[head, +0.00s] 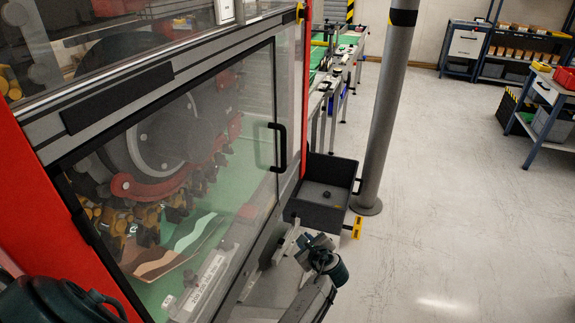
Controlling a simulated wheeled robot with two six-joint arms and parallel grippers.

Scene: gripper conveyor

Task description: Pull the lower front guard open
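The lower front guard (255,95) is a clear panel in a dark frame on the machine at the left. It looks closed, lying flush in the machine front. Its black upright bar handle (278,147) is on the panel's right side. My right gripper (303,243) is at the bottom middle, below the handle and well apart from it. Its fingers are small and dark here, and I cannot tell whether they are open or shut. Part of my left arm shows at the bottom left corner; its gripper is out of the picture.
A dark open bin (322,205) stands right of the guard, in front of a grey column (385,110). A conveyor (335,70) runs behind. Blue-framed benches (545,100) and shelves stand at the far right. The pale floor (460,210) on the right is clear.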

